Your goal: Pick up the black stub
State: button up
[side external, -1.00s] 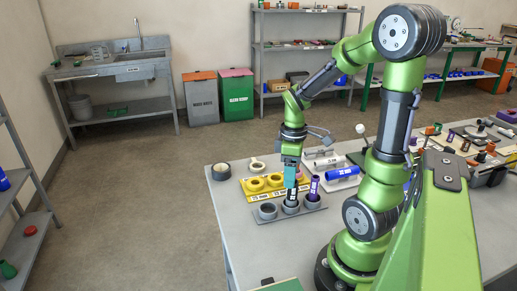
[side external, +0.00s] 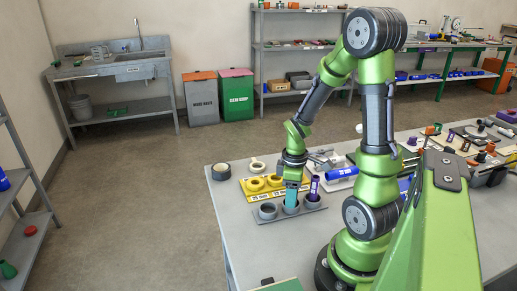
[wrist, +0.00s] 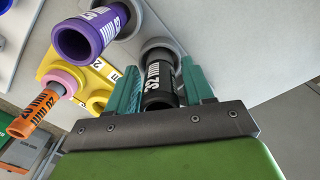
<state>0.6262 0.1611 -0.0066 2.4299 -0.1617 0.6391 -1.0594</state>
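The black stub (wrist: 158,84), marked 32 mm, stands in a grey ring socket (wrist: 160,52) in the wrist view. My gripper (wrist: 162,88) has its teal fingers on either side of the stub, close to its walls; the fingers look open, with a thin gap on the right. In the side view my gripper (side external: 291,198) is lowered over the middle socket of the grey holder (side external: 268,218), and its fingers hide the stub.
A purple stub (wrist: 85,38) stands close beside, in the right socket of the holder. A yellow holder (side external: 247,194) with rings is just behind. An orange stub (wrist: 34,115) in a pink ring shows in the wrist view. A blue pipe (side external: 342,173) lies to the right.

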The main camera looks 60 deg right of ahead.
jog(key=c, duration=0.8)
notch_tip(320, 180, up, 9)
jog(key=shift+f, duration=0.1)
jog(key=shift+w+d, duration=0.15)
jog(key=shift+d, duration=0.15)
jog(key=w+d+n, duration=0.1)
jog(key=w+d, duration=0.1)
jog(key=w, duration=0.1)
jog(key=w+d+n, duration=0.1)
jog(key=w+d, duration=0.1)
jog(key=d, duration=0.1)
jog(key=w+d+n, duration=0.1)
jog(key=w+d, duration=0.2)
jog(key=shift+w+d+r, duration=0.15)
jog(key=shift+w+r, duration=0.15)
